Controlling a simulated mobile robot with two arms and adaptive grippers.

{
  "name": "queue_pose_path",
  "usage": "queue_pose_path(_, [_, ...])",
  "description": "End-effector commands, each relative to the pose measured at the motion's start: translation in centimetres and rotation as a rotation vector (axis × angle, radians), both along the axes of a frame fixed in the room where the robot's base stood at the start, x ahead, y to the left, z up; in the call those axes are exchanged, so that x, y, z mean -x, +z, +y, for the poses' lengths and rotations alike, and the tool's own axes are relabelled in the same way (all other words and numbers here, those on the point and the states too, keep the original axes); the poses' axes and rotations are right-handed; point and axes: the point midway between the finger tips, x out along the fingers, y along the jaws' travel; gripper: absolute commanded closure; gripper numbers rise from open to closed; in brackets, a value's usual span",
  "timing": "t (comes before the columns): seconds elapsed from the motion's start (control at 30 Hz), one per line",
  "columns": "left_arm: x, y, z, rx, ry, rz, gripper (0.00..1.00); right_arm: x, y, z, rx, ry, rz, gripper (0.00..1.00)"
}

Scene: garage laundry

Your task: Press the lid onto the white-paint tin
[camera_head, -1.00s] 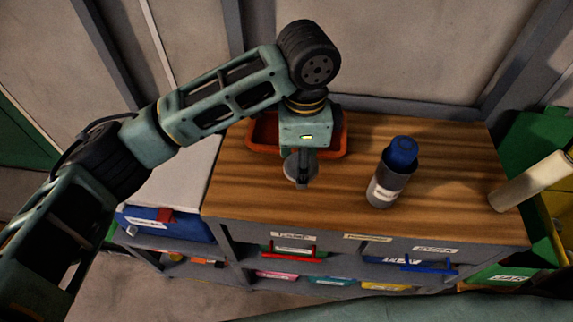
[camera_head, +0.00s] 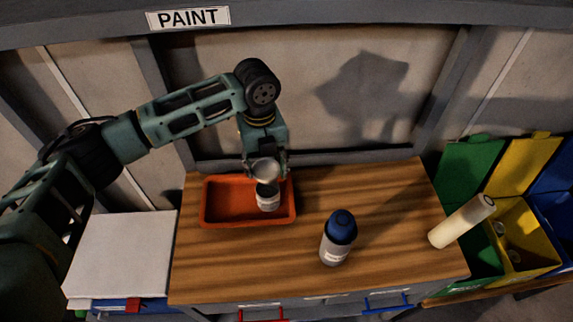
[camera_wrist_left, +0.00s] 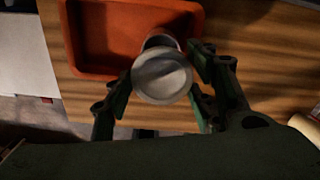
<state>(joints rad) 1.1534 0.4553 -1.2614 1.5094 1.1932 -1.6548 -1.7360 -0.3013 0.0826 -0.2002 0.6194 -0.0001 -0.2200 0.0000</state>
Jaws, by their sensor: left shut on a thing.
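My left gripper (camera_head: 266,166) is shut on a round pale grey lid (camera_head: 265,172), over the right part of the orange tray (camera_head: 212,184). The white-paint tin (camera_head: 268,202), with a pale label and a dark upper part, stands upright in that tray, just below the lid. In the left wrist view the lid (camera_wrist_left: 162,77) sits between the two fingers and hides most of the tin (camera_wrist_left: 160,42), whose far rim shows behind it. I cannot tell whether lid and tin touch. My right gripper is not in view.
A bottle with a blue cap (camera_head: 337,240) stands on the wooden bench top (camera_head: 385,200). A white surface (camera_head: 120,255) lies to the left.

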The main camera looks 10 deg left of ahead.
Motion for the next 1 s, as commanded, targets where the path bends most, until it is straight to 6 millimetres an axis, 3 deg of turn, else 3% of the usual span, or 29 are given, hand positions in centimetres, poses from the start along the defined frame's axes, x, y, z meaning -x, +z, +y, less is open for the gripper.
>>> queue_pose_path(0.33, [-0.1,-1.0,0.7,-0.002,-0.03,-0.002,0.61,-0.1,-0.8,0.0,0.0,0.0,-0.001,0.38])
queue_pose_path(0.8, [-0.1,-5.1,0.7,-0.002,-0.029,-0.002,0.61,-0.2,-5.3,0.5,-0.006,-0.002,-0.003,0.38])
queue_pose_path(1.0, [-0.1,-6.0,0.6,-0.001,-0.029,-0.001,0.61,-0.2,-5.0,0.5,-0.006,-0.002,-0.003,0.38])
